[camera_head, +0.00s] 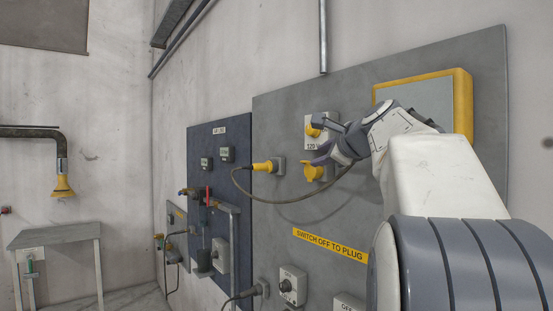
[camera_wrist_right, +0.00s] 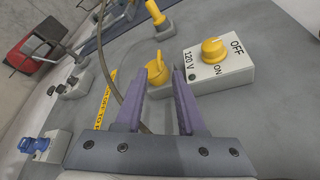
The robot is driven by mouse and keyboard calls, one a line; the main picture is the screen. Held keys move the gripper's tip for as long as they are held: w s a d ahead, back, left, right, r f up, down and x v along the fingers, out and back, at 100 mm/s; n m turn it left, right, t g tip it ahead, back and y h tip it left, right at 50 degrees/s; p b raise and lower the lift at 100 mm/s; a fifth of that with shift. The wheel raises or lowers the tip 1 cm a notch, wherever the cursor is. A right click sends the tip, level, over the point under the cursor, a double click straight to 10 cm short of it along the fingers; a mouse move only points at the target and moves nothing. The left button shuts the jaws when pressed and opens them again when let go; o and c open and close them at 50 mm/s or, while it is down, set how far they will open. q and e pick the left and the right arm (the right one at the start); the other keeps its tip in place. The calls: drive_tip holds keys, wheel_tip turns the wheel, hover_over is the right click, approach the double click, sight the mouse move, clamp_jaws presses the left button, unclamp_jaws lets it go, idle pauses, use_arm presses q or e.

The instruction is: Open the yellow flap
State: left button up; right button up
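The yellow flap (camera_head: 313,172) is a round yellow cover on a grey socket box on the grey wall panel (camera_head: 375,225). In the right wrist view the flap (camera_wrist_right: 156,72) appears closed over the socket, with a small tab at its top. My right gripper (camera_head: 318,143) is in front of the panel by the flap. In the wrist view its two purple fingers (camera_wrist_right: 160,75) are apart, with the flap seen between and just beyond their tips. Nothing is visibly held, and I cannot tell if a finger touches the flap. My left gripper is not in view.
A 120 V switch box with a yellow knob (camera_wrist_right: 213,49) sits close beside the flap. A yellow plug (camera_head: 264,166) with a dark cable (camera_head: 290,198) hanging past the flap is to the left. A yellow-framed box (camera_head: 462,105) is at the upper right.

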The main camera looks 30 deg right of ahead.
sight(306, 162)
drive_tip(key=p+x, duration=0.3)
drive_tip(key=x, duration=0.5)
drive_tip(key=shift+w, duration=0.25)
drive_tip(key=shift+w+f, duration=0.2)
drive_tip(key=shift+w, duration=0.15)
clamp_jaws()
